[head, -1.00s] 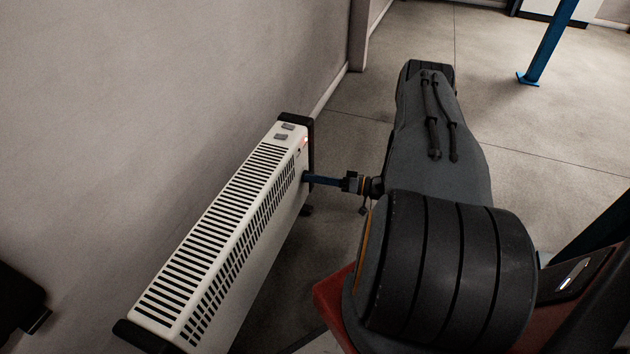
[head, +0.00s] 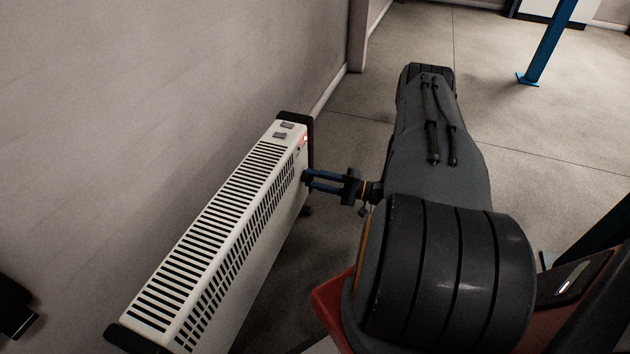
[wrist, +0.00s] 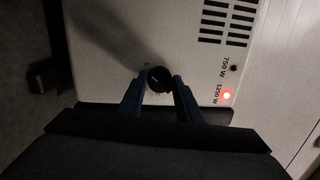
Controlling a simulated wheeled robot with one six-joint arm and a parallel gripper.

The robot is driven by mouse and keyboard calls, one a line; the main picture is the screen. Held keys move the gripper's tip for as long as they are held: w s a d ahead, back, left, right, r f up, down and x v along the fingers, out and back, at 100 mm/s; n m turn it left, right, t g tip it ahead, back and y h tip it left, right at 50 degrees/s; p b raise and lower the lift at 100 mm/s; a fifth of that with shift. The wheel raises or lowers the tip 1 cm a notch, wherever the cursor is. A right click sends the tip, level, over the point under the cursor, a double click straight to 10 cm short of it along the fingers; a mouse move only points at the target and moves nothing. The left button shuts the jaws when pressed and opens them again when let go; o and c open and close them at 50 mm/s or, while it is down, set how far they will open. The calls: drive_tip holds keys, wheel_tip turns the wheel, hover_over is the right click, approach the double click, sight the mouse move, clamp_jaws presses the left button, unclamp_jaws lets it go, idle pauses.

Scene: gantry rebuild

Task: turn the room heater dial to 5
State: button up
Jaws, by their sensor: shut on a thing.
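The white room heater (head: 215,250) stands along the wall in the head view, with black end caps and slotted vents. Its black round dial (wrist: 160,79) shows in the wrist view on the white front panel. My gripper (wrist: 160,88) has its two blue fingers on either side of the dial and is shut on it. The gripper also shows in the head view (head: 308,181), at the heater's far front end, where the dial is hidden. The dial's marks are too small and dark to read.
A red lamp (wrist: 226,96) glows by the label 1250 W; the spot by 750 W is dark. Two grey switches (head: 284,130) sit on the heater's top. The wall (head: 130,110) is close behind the heater. Open floor (head: 540,130) lies to the right.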

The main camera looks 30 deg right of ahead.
drive_tip(key=shift+s+a+f+m, duration=0.15)
drive_tip(key=shift+a+m, duration=0.1)
drive_tip(key=shift+m, duration=0.45)
drive_tip(key=o, duration=1)
drive_tip(key=shift+o, duration=0.2)
drive_tip(key=shift+d, duration=0.15)
drive_tip(key=p+v, duration=0.1)
drive_tip(key=v, duration=0.6)
drive_tip(key=shift+s+d+p, duration=0.25)
drive_tip(key=shift+s+p, duration=0.05)
drive_tip(key=shift+p, duration=0.05)
